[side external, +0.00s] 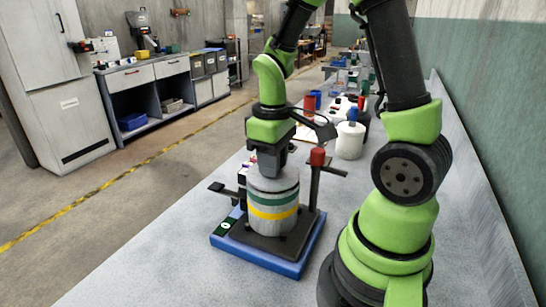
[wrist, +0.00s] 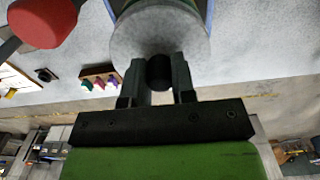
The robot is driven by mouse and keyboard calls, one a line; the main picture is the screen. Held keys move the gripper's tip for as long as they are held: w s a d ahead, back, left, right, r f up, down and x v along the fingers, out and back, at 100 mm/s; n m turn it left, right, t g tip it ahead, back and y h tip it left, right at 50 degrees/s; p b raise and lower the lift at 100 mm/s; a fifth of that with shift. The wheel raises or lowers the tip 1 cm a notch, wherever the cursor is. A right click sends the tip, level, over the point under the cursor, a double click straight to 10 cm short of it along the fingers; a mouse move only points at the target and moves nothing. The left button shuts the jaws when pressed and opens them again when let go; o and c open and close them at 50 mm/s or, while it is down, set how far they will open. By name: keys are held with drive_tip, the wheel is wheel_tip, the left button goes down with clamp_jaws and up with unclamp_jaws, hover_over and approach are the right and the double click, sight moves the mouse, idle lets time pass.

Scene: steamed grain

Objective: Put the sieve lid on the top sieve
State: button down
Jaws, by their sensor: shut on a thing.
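The sieve stack (side external: 273,207) is a grey cylinder with a green band and a yellow band, upright on the dark plate of a blue-based shaker (side external: 262,262). The sieve lid (wrist: 160,30) is a round grey disc with a black knob (wrist: 159,72) in the wrist view. My gripper (wrist: 159,78) is shut on that knob, one finger on each side. In the side view my gripper (side external: 268,172) points down right over the stack, and the lid is at the stack's top. I cannot tell whether a thin gap remains between lid and top sieve.
A red clamp knob (side external: 317,156) on a dark post stands close right of the stack, and also shows in the wrist view (wrist: 42,22). A dark arm (side external: 222,189) juts out at left. A white container (side external: 350,140) and bottles stand behind. The front bench is clear.

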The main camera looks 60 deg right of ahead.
drive_tip(key=shift+f, duration=0.15)
drive_tip(key=c, duration=0.9)
unclamp_jaws()
drive_tip(key=shift+c, duration=0.2)
wheel_tip(320, 180, up, 12)
drive_tip(key=s+a+r+m+t+y, duration=0.2)
drive_tip(key=s+a+r+m+t, duration=0.1)
drive_tip(key=s+a+t, duration=0.4)
drive_tip(key=a+m, duration=0.1)
drive_tip(key=a, duration=0.1)
drive_tip(key=shift+a, duration=0.4)
drive_tip(key=shift+s+r, duration=0.1)
